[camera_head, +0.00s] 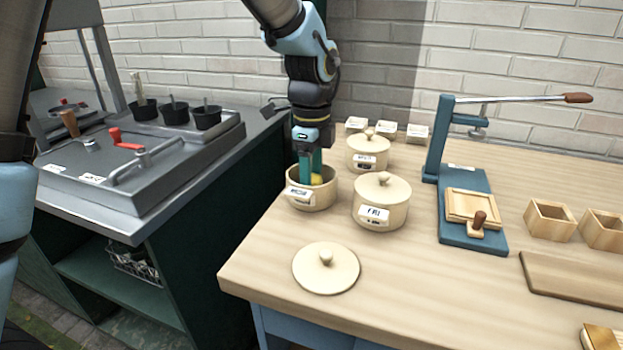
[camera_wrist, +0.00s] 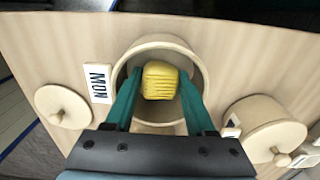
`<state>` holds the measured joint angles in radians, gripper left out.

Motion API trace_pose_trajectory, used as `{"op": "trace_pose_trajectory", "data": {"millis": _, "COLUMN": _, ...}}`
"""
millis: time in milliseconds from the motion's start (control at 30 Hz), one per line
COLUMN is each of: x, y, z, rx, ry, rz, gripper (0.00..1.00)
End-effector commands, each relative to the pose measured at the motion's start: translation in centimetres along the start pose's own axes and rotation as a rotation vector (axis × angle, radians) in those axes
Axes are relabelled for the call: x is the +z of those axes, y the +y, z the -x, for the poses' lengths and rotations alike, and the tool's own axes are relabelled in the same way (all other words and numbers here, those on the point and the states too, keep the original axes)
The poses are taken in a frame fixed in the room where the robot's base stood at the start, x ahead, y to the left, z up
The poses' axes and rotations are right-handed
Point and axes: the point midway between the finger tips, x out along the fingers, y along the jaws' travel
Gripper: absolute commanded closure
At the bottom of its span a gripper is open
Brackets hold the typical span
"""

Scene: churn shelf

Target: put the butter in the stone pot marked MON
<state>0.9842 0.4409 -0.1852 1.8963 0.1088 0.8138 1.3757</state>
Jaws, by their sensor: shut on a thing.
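The stone pot marked MON (camera_head: 322,196) stands open on the wooden table; its rim (camera_wrist: 196,52) and MON label show in the wrist view. The butter (camera_wrist: 160,80) is a ridged yellow block, seen within the pot's mouth; it also shows as a small yellow patch in the head view (camera_head: 316,180). My gripper (camera_wrist: 158,88) points down into the pot, with its green fingers shut on the butter from both sides. Whether the butter touches the pot's floor cannot be told. A round lid (camera_head: 325,270) with a knob lies on the table in front of the pot.
The lidded pot marked FRI (camera_head: 381,205) stands close right of the open pot, and another lidded pot (camera_head: 367,152) stands behind. A blue press (camera_head: 470,215) is farther right. A dark counter (camera_head: 140,170) stands left. The table's front middle is clear.

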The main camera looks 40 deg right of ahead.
Motion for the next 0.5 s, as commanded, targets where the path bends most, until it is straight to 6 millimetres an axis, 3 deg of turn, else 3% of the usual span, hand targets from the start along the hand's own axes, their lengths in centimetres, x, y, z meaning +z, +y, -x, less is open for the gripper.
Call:
{"op": "trace_pose_trajectory", "data": {"millis": 467, "x": 0.0, "y": 0.01, "z": 0.04, "rx": 0.0, "ry": 0.0, "rz": 0.0, "gripper": 0.94}}
{"op": "trace_pose_trajectory", "data": {"millis": 500, "x": 0.0, "y": 0.01, "z": 0.04, "rx": 0.0, "ry": 0.0, "rz": 0.0, "gripper": 0.43}}
